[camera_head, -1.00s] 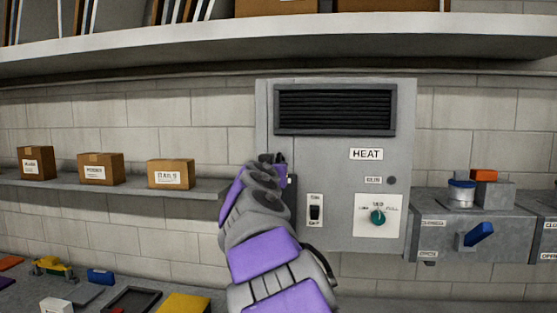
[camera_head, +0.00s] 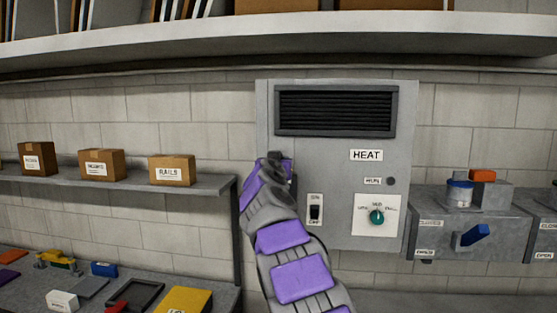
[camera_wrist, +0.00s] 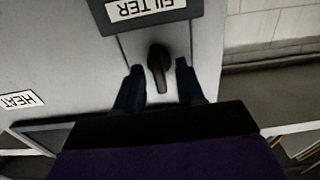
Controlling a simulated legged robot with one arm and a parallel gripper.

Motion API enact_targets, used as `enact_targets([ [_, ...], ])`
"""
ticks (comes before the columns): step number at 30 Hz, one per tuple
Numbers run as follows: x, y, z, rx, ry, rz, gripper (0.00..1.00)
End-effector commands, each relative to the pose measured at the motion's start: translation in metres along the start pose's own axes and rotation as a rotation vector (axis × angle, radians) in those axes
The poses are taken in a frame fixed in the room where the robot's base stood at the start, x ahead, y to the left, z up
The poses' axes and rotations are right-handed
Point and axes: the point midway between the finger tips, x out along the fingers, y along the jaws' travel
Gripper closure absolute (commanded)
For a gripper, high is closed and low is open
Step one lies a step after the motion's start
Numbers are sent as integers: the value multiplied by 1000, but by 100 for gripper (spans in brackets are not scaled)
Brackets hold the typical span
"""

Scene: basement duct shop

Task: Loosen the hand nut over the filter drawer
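The hand nut (camera_wrist: 160,60) is a dark knob with a short lever on the grey panel in the wrist view. Beside it is the dark filter drawer front (camera_wrist: 185,22), with a white FILTER label upside down in this view. My gripper (camera_wrist: 159,68) is open, its two dark fingers on either side of the nut's lever. A gap shows on each side; I see no contact. In the head view my gripper (camera_head: 274,160) is at the left side of the grey heater cabinet (camera_head: 335,175), and my arm hides the nut and most of the drawer.
The cabinet carries a vent (camera_head: 335,110), a rocker switch (camera_head: 315,213) and a green dial (camera_head: 377,217). A shelf (camera_head: 215,185) with cardboard boxes ends left of my arm. A grey duct box (camera_head: 445,240) with a blue handle (camera_head: 475,234) is at right.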

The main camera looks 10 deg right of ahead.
Motion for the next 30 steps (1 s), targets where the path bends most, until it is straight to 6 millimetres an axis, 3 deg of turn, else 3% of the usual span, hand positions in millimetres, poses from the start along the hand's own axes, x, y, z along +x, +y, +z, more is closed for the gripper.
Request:
enact_targets([
  [11, 3, 0, 0, -1, 1, 0, 62],
  [23, 3, -1, 0, -1, 1, -1, 99],
  [30, 3, -1, 0, -1, 1, -1, 100],
])
